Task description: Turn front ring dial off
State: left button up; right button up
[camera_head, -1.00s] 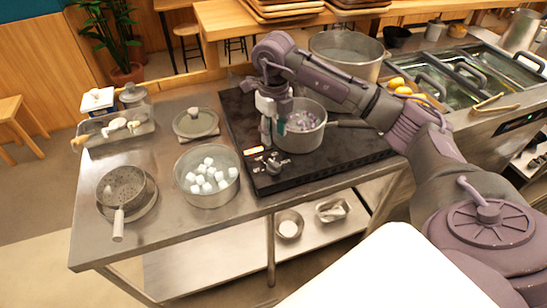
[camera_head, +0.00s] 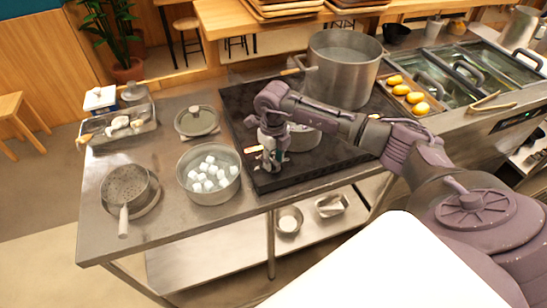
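The black cooktop (camera_head: 325,163) stands on the steel table. My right gripper (camera_head: 270,167) points down at its front left edge, over the spot of the front dials. The dials are hidden behind the gripper, and I cannot tell whether it touches one. Whether its fingers are open or shut does not show clearly. A small saucepan (camera_head: 304,141) on the cooktop is mostly hidden behind my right arm. My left gripper is out of view.
A large pot (camera_head: 344,73) stands at the back of the cooktop. Left of the cooktop are a pot of white cubes (camera_head: 209,196), a lid (camera_head: 196,121), a strainer (camera_head: 125,187) and a tray (camera_head: 117,126). Bare tabletop (camera_head: 160,225) lies at the front left.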

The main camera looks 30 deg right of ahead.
grip_shut()
jog(key=shift+f+n+b, duration=0.15)
jog(key=shift+n+b, duration=0.85)
jog(key=shift+b, duration=0.25)
jog(key=shift+n+b, duration=1.2)
jog(key=shift+b, duration=0.05)
jog(key=shift+n+b, duration=0.95)
jog(key=shift+n, duration=0.25)
jog(key=shift+r+n+b, duration=0.2)
jog(key=shift+n+b, duration=0.6)
jog(key=shift+n, duration=0.3)
